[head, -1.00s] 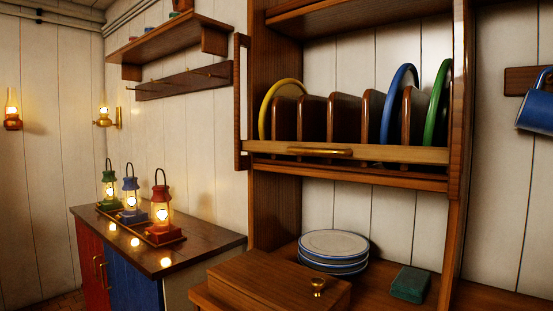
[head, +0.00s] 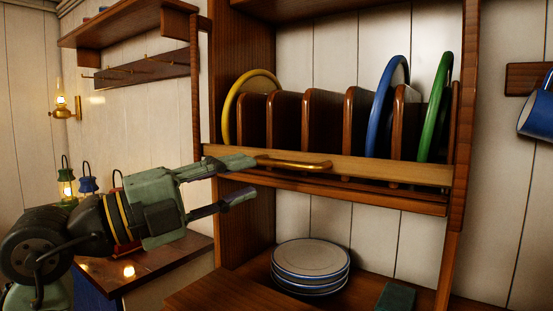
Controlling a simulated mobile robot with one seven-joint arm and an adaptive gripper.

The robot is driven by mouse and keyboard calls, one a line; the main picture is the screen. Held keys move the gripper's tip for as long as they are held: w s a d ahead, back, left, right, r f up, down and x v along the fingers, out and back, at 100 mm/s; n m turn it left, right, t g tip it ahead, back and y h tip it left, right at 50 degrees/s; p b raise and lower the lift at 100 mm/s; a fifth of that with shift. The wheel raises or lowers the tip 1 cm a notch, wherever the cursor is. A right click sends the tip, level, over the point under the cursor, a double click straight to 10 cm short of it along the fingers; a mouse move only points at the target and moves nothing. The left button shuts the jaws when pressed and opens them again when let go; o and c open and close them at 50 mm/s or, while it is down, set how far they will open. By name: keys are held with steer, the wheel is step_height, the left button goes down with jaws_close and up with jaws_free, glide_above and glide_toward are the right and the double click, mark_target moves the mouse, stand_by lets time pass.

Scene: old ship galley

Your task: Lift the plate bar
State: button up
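The plate bar (head: 372,168) is a light wooden rail with a brass handle (head: 294,163), running across the front of the plate rack in the head view. It lies low, in front of the feet of the yellow-rimmed (head: 230,103), blue (head: 387,105) and green (head: 438,105) plates. My gripper (head: 248,180) has come in from the left, at the bar's left part. Its fingers are spread apart, the upper one close to the handle's left end and the lower one below the bar. I cannot tell whether the upper finger touches the bar. Nothing is between the fingers.
Stacked white plates (head: 311,262) and a dark green block (head: 396,297) sit on the counter below. A blue mug (head: 537,112) hangs at the right. Lanterns (head: 66,182) stand behind my arm at the left. The rack's wooden posts (head: 462,120) flank the bar.

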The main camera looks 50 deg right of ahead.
mark_target(279, 165)
steer(key=p+x, duration=0.2)
steer(key=x, duration=0.6)
steer(key=shift+d+r, duration=0.1)
steer(key=shift+d, duration=0.05)
steer(key=shift+c, duration=0.5)
jaws_close()
